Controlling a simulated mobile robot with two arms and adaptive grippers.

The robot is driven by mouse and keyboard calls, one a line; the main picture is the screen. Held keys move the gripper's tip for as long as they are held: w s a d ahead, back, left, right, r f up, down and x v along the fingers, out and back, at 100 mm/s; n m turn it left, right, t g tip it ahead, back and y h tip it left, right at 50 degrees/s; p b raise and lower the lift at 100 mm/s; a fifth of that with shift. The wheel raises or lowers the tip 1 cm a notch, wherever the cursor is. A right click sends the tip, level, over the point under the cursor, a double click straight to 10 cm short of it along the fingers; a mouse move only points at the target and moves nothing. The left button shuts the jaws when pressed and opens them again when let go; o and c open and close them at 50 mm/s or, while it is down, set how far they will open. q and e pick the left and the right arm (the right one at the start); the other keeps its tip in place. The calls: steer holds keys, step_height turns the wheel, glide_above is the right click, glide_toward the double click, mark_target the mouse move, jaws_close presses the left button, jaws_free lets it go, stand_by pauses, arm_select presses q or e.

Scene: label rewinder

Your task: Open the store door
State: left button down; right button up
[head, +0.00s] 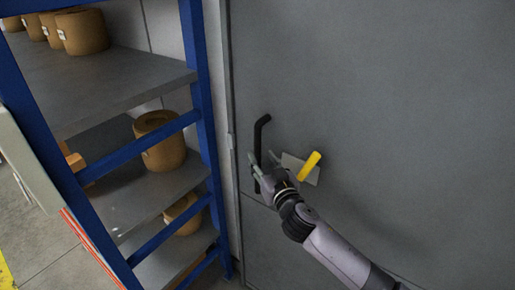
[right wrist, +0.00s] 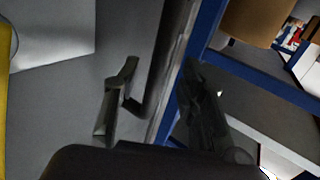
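The grey store door (head: 400,90) fills the right of the head view and looks closed. A black upright pull handle (head: 260,135) is near its left edge. My right gripper (head: 262,157) is at the lower part of this handle, with its fingers apart, one on each side of the bar. In the right wrist view the dark handle bar (right wrist: 152,85) shows between the spread fingers; whether either touches it I cannot tell. A yellow lever (head: 311,166) on a pale plate (head: 296,169) sits just right of the gripper. My left gripper is out of view.
A blue-framed shelf rack (head: 203,100) with grey shelves and brown rolls (head: 160,140) stands close to the door's left edge. It leaves only a narrow gap beside the handle. Grey floor (head: 50,262) shows at lower left.

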mark_target(259, 154)
steer(key=shift+x, duration=2.3)
steer(key=shift+c, duration=0.4)
jaws_close()
